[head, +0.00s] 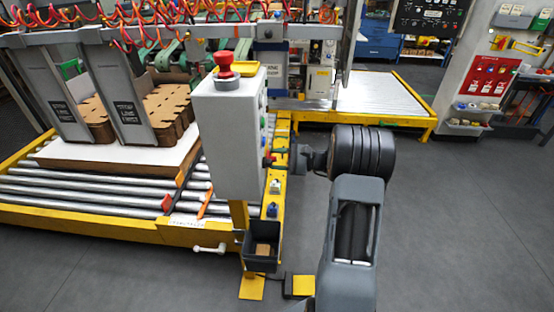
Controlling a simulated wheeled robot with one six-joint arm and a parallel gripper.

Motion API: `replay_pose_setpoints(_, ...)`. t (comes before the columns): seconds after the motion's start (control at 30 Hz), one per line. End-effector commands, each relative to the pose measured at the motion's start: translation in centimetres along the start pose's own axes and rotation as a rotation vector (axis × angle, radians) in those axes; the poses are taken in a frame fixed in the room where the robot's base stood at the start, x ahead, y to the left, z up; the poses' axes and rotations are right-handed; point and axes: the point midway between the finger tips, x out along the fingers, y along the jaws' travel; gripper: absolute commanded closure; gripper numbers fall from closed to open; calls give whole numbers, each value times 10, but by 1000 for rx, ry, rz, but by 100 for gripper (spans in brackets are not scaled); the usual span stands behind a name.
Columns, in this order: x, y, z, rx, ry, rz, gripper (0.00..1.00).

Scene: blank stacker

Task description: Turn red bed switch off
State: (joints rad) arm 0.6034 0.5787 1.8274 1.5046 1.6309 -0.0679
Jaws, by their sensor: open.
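A grey control box (228,135) stands on a yellow post, with a red mushroom button (224,66) on top. Its right side carries small coloured controls, seen at a steep angle. A small red part (268,160) shows at the lower right edge of the box, beside a green one (281,149). I cannot tell whether the red part is the bed switch, or its position. My gripper (291,160) is open and points left towards these parts, close to the box's right side. Its fingertips are small, and I cannot tell whether they touch anything.
A yellow-framed roller bed (95,225) with stacked brown sheets lies left. Small switch boxes (274,187) sit on the yellow rail below my gripper. A black bin (262,250) hangs below the control box. A second roller table (385,95) stands behind. Grey floor is free at right.

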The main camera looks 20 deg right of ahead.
Motion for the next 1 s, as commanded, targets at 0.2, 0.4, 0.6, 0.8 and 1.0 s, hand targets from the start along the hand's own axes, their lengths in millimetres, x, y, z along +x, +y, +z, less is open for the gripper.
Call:
replay_pose_setpoints(0.2, -23, 0, -1, 1, 3, -3, 57)
replay_pose_setpoints(0.4, -65, 0, -1, 1, 4, -3, 57)
replay_pose_setpoints(0.6, -102, 0, -1, -1, 2, -2, 57)
replay_pose_setpoints(0.8, -127, 0, -1, -1, 1, -1, 57)
replay_pose_setpoints(1.0, -137, 0, 0, 0, 0, -1, 57)
